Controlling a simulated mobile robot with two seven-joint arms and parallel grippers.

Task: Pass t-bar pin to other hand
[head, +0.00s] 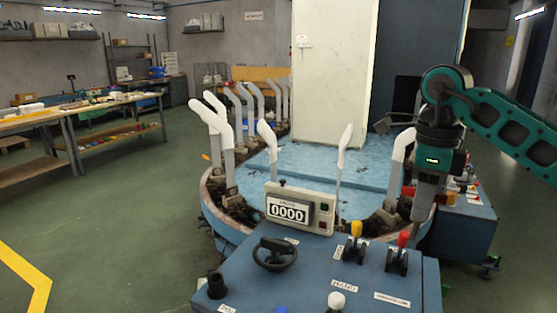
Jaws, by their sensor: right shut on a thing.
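My right gripper (422,212) hangs down at the right of the head view, behind the blue control console and in front of the blue side cabinet. It is shut, but what it holds is too small and hidden to make out. I cannot pick out the t-bar pin with certainty. A small red piece (408,191) shows just left of the gripper, and I cannot tell whether it belongs to the pin or to something behind. My left gripper is not in view.
The blue console (320,272) in front carries a counter box (300,208) reading 0000, a black handwheel (274,254), a yellow-handled lever (355,238) and a red-handled lever (400,254). Several white sock forms (345,148) ring the round machine. The blue cabinet (465,218) stands right.

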